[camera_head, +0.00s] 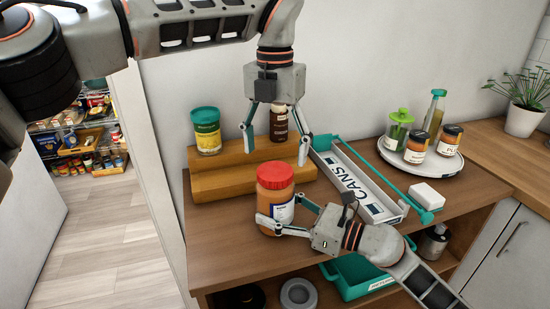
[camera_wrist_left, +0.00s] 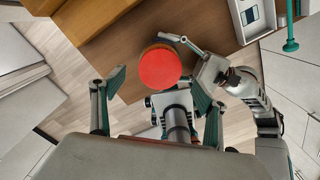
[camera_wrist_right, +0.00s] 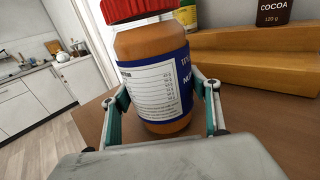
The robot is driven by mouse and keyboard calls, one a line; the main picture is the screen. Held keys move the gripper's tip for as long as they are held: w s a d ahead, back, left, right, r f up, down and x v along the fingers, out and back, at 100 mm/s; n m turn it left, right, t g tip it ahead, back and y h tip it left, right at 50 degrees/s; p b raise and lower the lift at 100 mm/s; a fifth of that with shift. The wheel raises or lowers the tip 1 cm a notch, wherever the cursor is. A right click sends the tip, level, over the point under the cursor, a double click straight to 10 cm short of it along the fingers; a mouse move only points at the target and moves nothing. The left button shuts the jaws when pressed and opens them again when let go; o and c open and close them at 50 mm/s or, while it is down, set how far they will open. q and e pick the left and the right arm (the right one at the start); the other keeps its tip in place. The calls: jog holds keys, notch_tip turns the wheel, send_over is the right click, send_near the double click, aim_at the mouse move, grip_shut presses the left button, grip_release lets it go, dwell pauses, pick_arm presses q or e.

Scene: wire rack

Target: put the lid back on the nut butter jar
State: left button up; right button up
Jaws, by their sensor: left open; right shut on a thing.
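The nut butter jar (camera_head: 277,212) is a tan jar with a blue and white label, standing upright near the front of the wooden counter. Its red lid (camera_head: 275,176) sits on top of the jar, and it also shows from above in the left wrist view (camera_wrist_left: 160,68). My right gripper (camera_head: 280,217) is shut around the jar's body, and its fingers flank the label in the right wrist view (camera_wrist_right: 160,95). My left gripper (camera_head: 273,153) is open and empty, pointing down above the lid and apart from it. The lid's threads are hidden.
A stepped wooden riser (camera_head: 225,180) behind the jar holds a green-lidded can (camera_head: 206,132) and a brown cocoa container (camera_head: 279,122). A CANS tray (camera_head: 357,190) and a white block (camera_head: 427,196) lie to the right. A round tray (camera_head: 440,166) holds several jars and bottles.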

aim_at(275, 171)
pick_arm(q)
jog(key=shift+c, duration=0.5)
notch_tip(275, 171, up, 4)
jog(key=n, duration=0.4)
jog(key=shift+f, duration=0.25)
jog(key=shift+f, duration=4.05)
jog(key=c, duration=1.1)
jog(key=shift+c, duration=0.2)
